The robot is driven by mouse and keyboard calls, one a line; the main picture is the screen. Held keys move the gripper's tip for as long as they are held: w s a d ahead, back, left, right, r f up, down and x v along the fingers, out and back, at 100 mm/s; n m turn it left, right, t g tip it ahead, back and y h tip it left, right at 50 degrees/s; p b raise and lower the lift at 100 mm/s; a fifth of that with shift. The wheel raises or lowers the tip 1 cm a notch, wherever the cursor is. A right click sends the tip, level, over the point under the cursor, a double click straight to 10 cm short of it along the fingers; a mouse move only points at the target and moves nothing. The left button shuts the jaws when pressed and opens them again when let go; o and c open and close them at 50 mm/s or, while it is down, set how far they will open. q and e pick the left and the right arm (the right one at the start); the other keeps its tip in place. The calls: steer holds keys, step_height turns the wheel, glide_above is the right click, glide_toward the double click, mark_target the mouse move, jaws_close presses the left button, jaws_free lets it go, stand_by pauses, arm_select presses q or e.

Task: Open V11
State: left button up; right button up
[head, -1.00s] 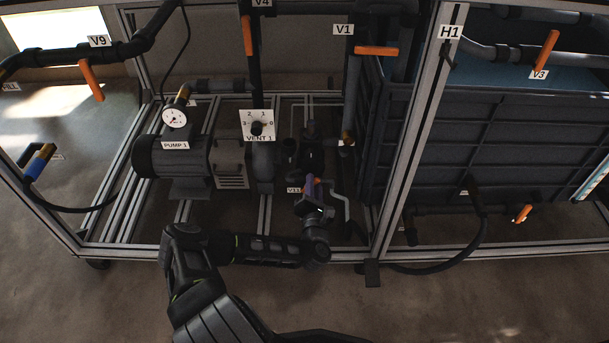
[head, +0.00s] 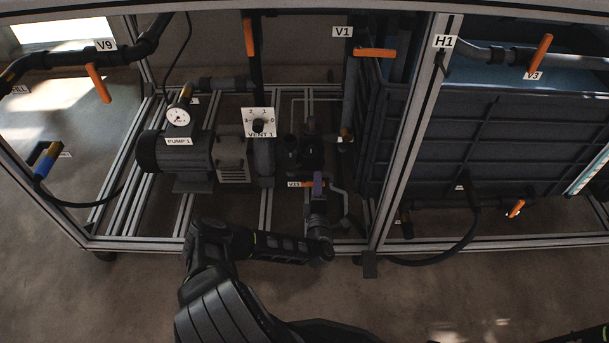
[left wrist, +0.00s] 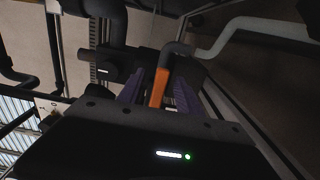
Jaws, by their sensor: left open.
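The V11 label (head: 294,184) sits low in the frame, below the dark pipework. A small part of V11's orange handle (head: 307,184) shows beside my left gripper (head: 318,184), which hides the rest. In the left wrist view the orange handle (left wrist: 160,88) lies between the two purple fingers of my left gripper (left wrist: 157,93). The fingers are apart, one on each side of the handle. I cannot tell whether either finger touches it. My right gripper is in neither view.
Pump 1 (head: 176,152) and the VENT 1 dial (head: 258,124) stand to the left of V11. A grey upright post (head: 407,150) and a large dark tank (head: 490,135) are to the right. The frame's lower rail (head: 345,246) runs beneath my left forearm.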

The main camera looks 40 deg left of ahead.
arm_select(q)
steer(key=shift+s+d+r+p, duration=0.1)
steer(key=shift+s+d+p, duration=0.25)
steer(key=shift+s+p, duration=0.25)
steer(key=p+v, duration=0.2)
steer(key=v, duration=0.2)
steer(key=shift+s+d+p, duration=0.1)
steer(key=shift+d+p, duration=0.05)
steer(key=shift+p, duration=0.2)
steer(key=shift+s+d, duration=0.45)
steer(key=shift+s, duration=0.05)
